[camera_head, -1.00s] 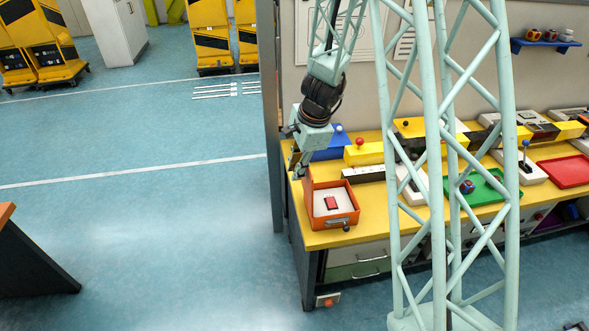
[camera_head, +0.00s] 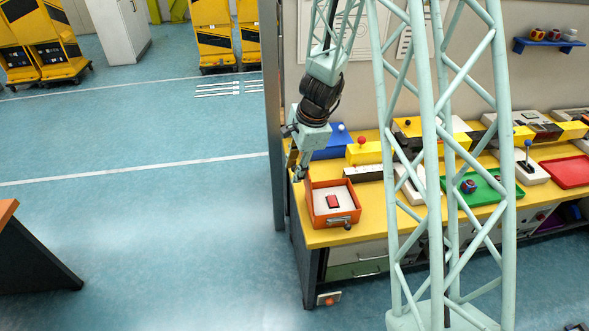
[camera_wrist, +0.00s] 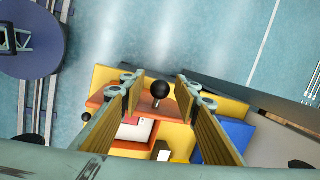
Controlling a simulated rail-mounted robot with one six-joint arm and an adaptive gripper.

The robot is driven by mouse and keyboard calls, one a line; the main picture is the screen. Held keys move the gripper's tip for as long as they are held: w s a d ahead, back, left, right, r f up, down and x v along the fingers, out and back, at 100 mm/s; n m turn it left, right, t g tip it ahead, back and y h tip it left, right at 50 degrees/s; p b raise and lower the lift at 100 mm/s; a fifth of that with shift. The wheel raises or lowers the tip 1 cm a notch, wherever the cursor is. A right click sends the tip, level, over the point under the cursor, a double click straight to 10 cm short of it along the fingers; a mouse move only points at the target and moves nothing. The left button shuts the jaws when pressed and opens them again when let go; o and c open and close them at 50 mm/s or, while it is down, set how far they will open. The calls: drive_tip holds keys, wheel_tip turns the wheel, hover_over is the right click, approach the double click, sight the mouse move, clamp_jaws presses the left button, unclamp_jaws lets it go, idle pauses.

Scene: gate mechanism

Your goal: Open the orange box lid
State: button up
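The orange box (camera_head: 332,220) sits on the left end of the yellow table. Its top is uncovered, showing a pale inside with a red block (camera_head: 333,202). In the wrist view, the pale inside (camera_wrist: 136,130) shows beside the orange lid (camera_wrist: 146,107), which bears a black ball knob (camera_wrist: 159,90). The lid is hard to make out in the head view. My gripper (camera_head: 297,174) is beside the box's upper left. In the wrist view, my gripper (camera_wrist: 160,80) has its fingers wide apart, with the knob between them in the picture; I see no contact.
A blue box (camera_head: 330,152), a yellow block with a red ball (camera_head: 368,153) and a green tray (camera_head: 482,190) stand farther along the table (camera_head: 375,222). A black ball (camera_head: 347,227) sticks out at the box's front. Open floor (camera_head: 150,230) lies left of the table.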

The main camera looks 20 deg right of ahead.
drive_tip(key=shift+r, duration=0.1)
drive_tip(key=v, duration=1.1)
drive_tip(key=shift+r, duration=0.35)
drive_tip(key=shift+s+d, duration=0.1)
idle(0.5)
drive_tip(key=shift+r, duration=0.1)
drive_tip(key=s+a+r+n+b, duration=0.3)
drive_tip(key=s+a+r+n, duration=0.25)
drive_tip(key=s, duration=0.25)
drive_tip(key=s+a+r+n+b, duration=0.2)
drive_tip(key=s+a+r+n, duration=0.2)
drive_tip(key=s+r, duration=0.35)
drive_tip(key=s+a+n+t+h+b, duration=0.1)
drive_tip(key=s+n+b, duration=0.4)
drive_tip(key=s, duration=1.8)
drive_tip(key=n, duration=0.4)
drive_tip(key=shift+s+a+r, duration=0.15)
drive_tip(key=shift+r, duration=0.2)
